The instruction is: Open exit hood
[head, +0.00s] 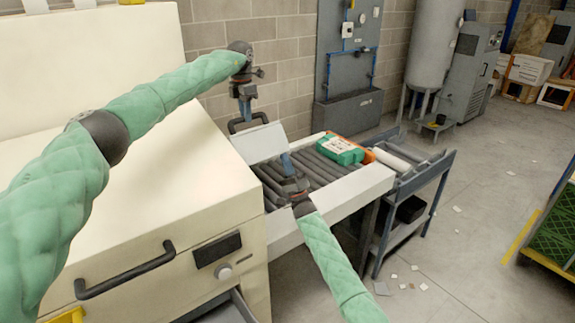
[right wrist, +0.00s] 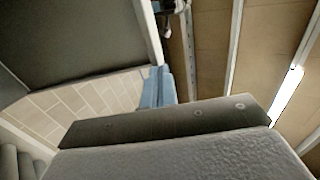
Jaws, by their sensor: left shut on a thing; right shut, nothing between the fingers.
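The exit hood (head: 262,144) is a pale flap at the outlet of the cream machine, above the roller conveyor. It looks raised and tilted. Its black handle (head: 232,127) stands at the far upper edge. My left gripper (head: 245,113) points down and is shut on this handle. My right gripper (head: 287,162) is shut and empty, its blue fingers reaching up to the hood's lower right edge; contact cannot be told. In the right wrist view the blue fingers (right wrist: 158,88) stand beside the hood's dark underside (right wrist: 75,40).
The cream machine (head: 140,200) fills the left, with a black front handle (head: 125,272). A green and orange package (head: 340,150) lies on the conveyor rollers (head: 310,172). A grey cart (head: 415,190) stands beyond. The floor on the right is mostly clear, with scattered scraps.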

